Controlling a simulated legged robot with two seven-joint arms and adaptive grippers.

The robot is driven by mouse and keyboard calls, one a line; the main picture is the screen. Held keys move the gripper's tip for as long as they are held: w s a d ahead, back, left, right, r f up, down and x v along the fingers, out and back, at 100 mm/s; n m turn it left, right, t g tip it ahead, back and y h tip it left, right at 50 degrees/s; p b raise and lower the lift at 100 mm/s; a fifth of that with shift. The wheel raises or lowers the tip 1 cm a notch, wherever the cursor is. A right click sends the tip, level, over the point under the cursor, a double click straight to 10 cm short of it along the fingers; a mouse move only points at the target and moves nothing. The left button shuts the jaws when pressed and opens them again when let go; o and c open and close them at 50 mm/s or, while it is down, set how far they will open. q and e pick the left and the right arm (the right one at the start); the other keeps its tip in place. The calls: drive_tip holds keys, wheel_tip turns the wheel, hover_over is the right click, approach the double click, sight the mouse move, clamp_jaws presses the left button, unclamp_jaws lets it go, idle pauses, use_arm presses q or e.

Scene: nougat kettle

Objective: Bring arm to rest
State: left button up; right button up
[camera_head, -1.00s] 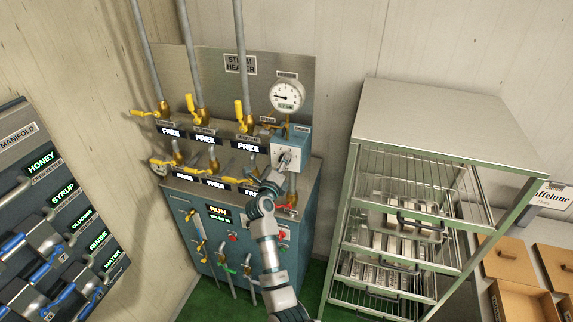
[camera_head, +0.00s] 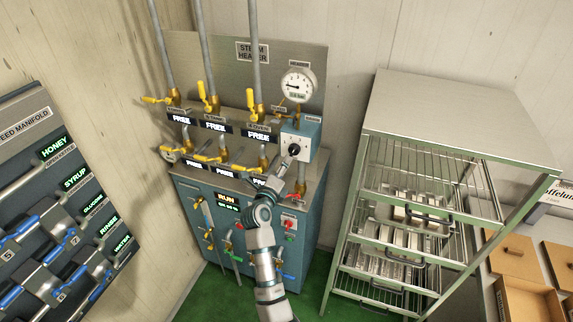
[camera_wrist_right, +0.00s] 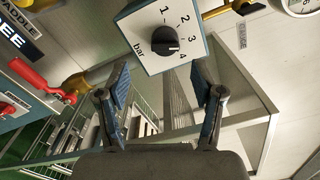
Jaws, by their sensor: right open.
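My right gripper (camera_head: 283,168) is open and empty just below the blue control box (camera_head: 312,139) on the steam header. The box's white face carries a black knob (camera_head: 295,149), which is clear of the fingers. In the right wrist view the two open fingers (camera_wrist_right: 160,68) frame the space below the knob (camera_wrist_right: 165,40). The dial face is marked bar with numbers 1 to 4, and the knob's mark seems to lie near 3 to 4. My left gripper is not in view.
Yellow-handled valves (camera_head: 210,102) and a gauge (camera_head: 298,85) surround the box. A red lever (camera_wrist_right: 42,80) is left of the fingers in the wrist view. A steel rack (camera_head: 455,115) stands right, the feed manifold (camera_head: 30,125) left. Green floor (camera_head: 215,290) shows below.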

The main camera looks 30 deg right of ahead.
drive_tip(key=shift+a, duration=0.25)
